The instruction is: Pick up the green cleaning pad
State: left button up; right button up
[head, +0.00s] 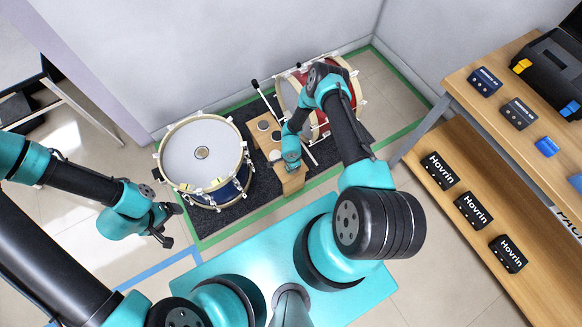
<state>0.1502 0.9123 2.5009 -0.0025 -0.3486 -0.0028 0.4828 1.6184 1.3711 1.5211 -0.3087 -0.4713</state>
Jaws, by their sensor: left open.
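I cannot make out a green cleaning pad for certain. A small yellow-green piece (187,188) shows at the front rim of the blue drum (201,152), too small to identify. My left gripper (174,226) is open and empty, with its dark fingers apart, just left of and in front of that drum. My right gripper (291,162) is over the near end of a wooden box (264,140). Its fingers are hidden from above, so I cannot tell what they touch.
The drums stand on a dark mat (213,222) inside green floor tape. A red drum (341,88) is behind my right arm. Round discs lie on the wooden box. At right, a wooden shelf (455,127) holds several dark boxes and a black case (548,68).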

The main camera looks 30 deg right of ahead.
jog(key=shift+c, duration=0.2)
jog(key=c, duration=1)
jog(key=shift+o, duration=0.2)
jog(key=shift+r, duration=0.1)
notch_tip(320, 180, up, 10)
jog(key=shift+f, duration=0.1)
jog(key=o, duration=0.3)
jog(key=shift+c, duration=1.1)
